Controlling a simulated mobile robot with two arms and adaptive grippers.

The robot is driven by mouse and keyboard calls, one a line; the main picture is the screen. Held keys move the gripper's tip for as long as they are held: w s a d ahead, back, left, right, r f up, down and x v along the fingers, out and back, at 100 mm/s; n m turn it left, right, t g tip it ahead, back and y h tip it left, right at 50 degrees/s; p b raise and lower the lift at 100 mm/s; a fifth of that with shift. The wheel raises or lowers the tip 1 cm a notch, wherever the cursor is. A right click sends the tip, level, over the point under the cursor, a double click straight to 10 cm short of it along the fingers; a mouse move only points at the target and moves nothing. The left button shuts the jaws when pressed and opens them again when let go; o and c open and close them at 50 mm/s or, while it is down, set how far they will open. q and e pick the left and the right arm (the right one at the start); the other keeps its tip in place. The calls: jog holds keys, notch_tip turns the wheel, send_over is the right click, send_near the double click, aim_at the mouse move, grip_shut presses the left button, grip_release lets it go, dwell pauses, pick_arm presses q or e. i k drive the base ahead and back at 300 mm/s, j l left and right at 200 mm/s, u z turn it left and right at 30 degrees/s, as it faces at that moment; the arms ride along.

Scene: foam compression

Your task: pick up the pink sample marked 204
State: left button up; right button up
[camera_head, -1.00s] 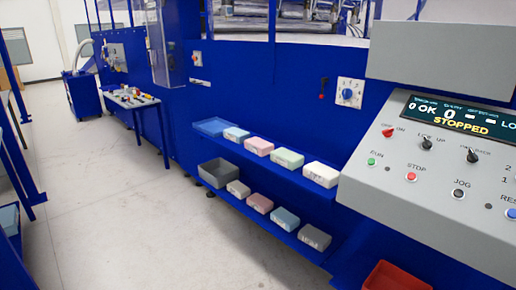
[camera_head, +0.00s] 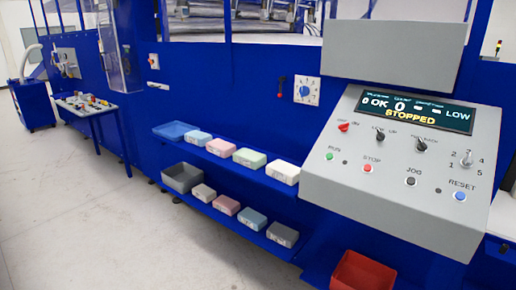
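Two pink samples show in the head view. One pink block (camera_head: 220,147) sits on the upper blue shelf, between a light blue block (camera_head: 199,138) and a pale green block (camera_head: 249,157). A darker pink block (camera_head: 226,205) sits on the lower shelf, between a beige-grey block (camera_head: 203,193) and a blue-grey block (camera_head: 252,219). Markings on the front faces are too small to read, so I cannot tell which is 204. Neither of my grippers is in view.
A white block (camera_head: 283,172) ends the upper row and a grey block (camera_head: 282,234) the lower. A blue tray (camera_head: 174,131) and grey bin (camera_head: 181,178) stand at the left ends. A control console (camera_head: 400,170) and red bin (camera_head: 361,272) are right.

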aim_at(218, 147)
jog(key=i+j+z, duration=0.15)
jog(key=z, duration=0.2)
jog(key=i+j+z, duration=0.15)
jog(key=j+z, duration=0.2)
jog(key=i+j+z, duration=0.1)
jog(key=j+z, duration=0.25)
